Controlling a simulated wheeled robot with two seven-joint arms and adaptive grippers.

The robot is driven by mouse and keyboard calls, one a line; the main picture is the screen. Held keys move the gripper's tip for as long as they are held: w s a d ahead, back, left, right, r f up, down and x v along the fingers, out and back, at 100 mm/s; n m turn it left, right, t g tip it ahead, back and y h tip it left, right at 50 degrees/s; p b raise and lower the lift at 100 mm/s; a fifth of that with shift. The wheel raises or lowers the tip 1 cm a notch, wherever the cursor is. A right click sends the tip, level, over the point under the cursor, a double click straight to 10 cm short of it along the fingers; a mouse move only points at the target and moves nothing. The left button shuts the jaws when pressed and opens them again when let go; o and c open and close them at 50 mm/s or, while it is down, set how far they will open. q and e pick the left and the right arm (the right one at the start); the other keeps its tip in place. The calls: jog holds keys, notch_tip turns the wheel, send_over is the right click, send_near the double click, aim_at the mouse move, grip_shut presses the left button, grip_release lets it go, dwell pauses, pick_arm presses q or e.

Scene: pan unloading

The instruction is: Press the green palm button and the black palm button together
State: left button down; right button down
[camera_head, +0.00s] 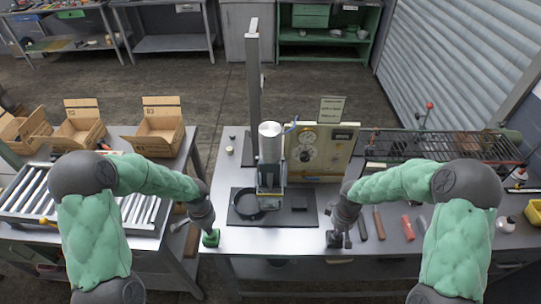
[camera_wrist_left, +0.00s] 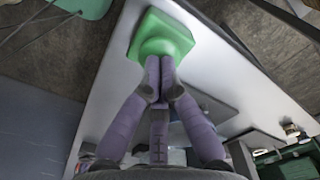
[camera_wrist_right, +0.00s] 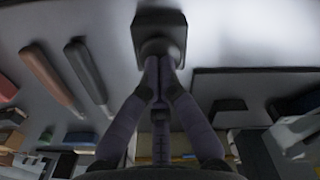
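The green palm button (camera_head: 211,239) is at the front left of the grey table. It also shows in the left wrist view (camera_wrist_left: 163,36), straight ahead of my left fingertips. My left gripper (camera_wrist_left: 160,88) is shut and empty, its fingertips together at the button's near edge; I cannot tell if they touch it. The black palm button (camera_head: 334,240) is at the front right, mostly hidden by my right gripper in the head view. In the right wrist view the black button (camera_wrist_right: 160,28) is straight ahead of my right gripper (camera_wrist_right: 157,82), shut and empty, tips at its near edge.
A press (camera_head: 270,155) stands between the buttons, with a black pan (camera_head: 246,204) on its dark base plate. Several handled tools (camera_head: 379,223) lie right of the black button. A gauge panel (camera_head: 335,150) is behind. A roller conveyor (camera_head: 140,212) is at left.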

pick_arm(q)
jog(key=shift+r, duration=0.15)
pick_arm(e)
jog(key=shift+r, duration=0.15)
